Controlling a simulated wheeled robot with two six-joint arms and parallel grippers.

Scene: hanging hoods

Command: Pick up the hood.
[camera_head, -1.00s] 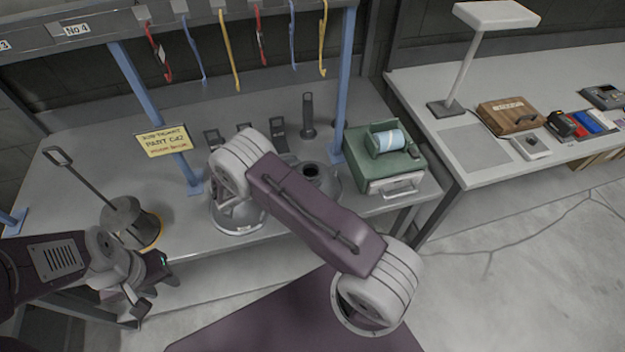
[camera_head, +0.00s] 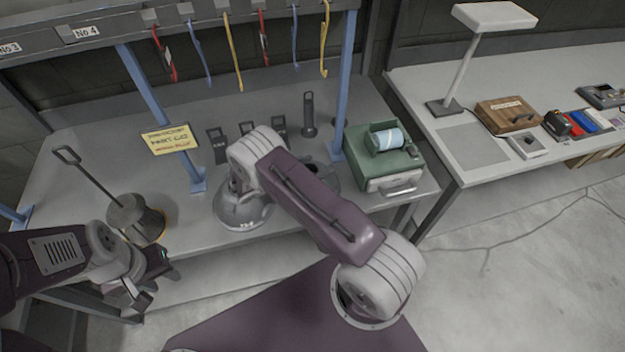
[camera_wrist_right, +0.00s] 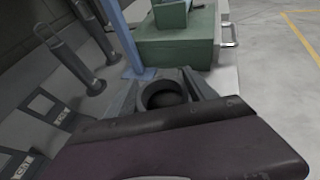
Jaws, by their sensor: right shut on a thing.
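A grey metal hood (camera_head: 243,214), wide and round at the rim, is at the front of the left bench, under my right wrist. My right gripper (camera_head: 238,188) is shut on its upper part, mostly hidden behind the wrist. I cannot tell whether the rim touches the bench. A second grey round piece (camera_head: 326,180) with an open neck is partly hidden behind my right arm; a dark open ring (camera_wrist_right: 165,94) shows in the right wrist view. My left gripper (camera_head: 158,282) is open and empty in front of the bench's left end.
A green box (camera_head: 400,170) stands right of the hood. A blue post (camera_head: 341,90) and a yellow sign (camera_head: 170,139) stand close by. A canister with a long handle (camera_head: 127,212) is at left. Coloured straps (camera_head: 231,50) hang from the rail above.

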